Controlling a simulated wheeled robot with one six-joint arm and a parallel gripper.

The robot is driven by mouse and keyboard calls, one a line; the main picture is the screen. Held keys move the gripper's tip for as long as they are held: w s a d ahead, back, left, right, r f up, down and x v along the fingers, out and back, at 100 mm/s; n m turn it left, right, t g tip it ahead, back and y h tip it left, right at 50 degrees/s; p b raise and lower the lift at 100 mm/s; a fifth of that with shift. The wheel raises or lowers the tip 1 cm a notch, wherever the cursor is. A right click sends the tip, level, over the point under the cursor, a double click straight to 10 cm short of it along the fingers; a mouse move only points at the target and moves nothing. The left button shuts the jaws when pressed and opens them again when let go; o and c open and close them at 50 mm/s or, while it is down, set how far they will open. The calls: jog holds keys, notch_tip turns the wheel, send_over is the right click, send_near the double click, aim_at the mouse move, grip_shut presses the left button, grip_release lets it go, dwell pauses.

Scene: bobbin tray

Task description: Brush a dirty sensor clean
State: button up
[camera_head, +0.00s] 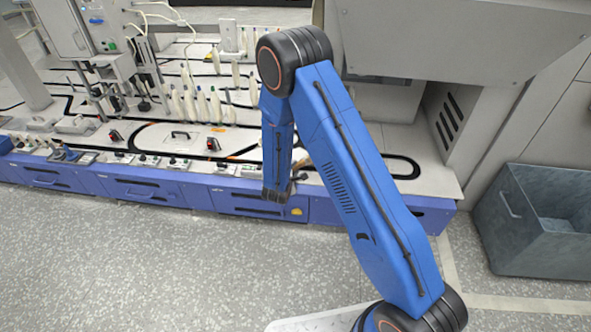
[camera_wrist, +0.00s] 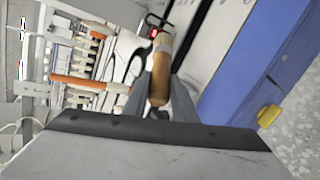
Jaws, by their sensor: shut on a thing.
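My gripper (camera_wrist: 161,88) is shut on a brush (camera_wrist: 160,72) with a brown wooden handle, seen between its two grey fingers in the wrist view. The brush points away from the wrist, and I cannot make out its bristles. A small dark sensor with a red spot (camera_wrist: 154,33) shows just beyond the brush; I cannot tell if they touch. In the head view, two such red-marked sensors (camera_head: 212,145) and (camera_head: 115,136) stand on the white deck. My blue arm largely hides the gripper there. Dirt on the sensors is too small to see.
The white machine deck (camera_head: 400,140) has black curved tracks and several upright bobbins (camera_head: 190,105). Blue drawers (camera_head: 150,192) run along its front. A grey bin (camera_head: 510,225) stands at the right. The speckled floor in front is clear.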

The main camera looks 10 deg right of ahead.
jog(key=shift+w+a, duration=0.1)
jog(key=shift+a, duration=0.4)
jog(key=shift+s+d+r, duration=0.15)
jog(key=shift+d, duration=0.4)
jog(key=shift+s+d+r, duration=0.15)
jog(key=shift+d, duration=0.35)
jog(key=shift+w+a+f, duration=0.15)
jog(key=shift+a+f, duration=0.05)
jog(key=shift+a, duration=0.35)
jog(key=shift+w+a+f, duration=0.15)
jog(key=shift+a+f, duration=0.05)
jog(key=shift+a, duration=0.3)
jog(key=shift+s+d+r, duration=0.1)
jog(key=shift+s+d, duration=0.05)
jog(key=shift+d, duration=0.4)
jog(key=shift+s+d+r, duration=0.1)
jog(key=shift+s+d, duration=0.05)
jog(key=shift+d, duration=0.35)
jog(key=shift+s+a, duration=0.3)
jog(key=shift+s, duration=0.65)
jog(key=shift+s+a, duration=0.3)
jog(key=shift+s, duration=0.65)
jog(key=shift+s+a, duration=0.3)
jog(key=shift+s, duration=0.65)
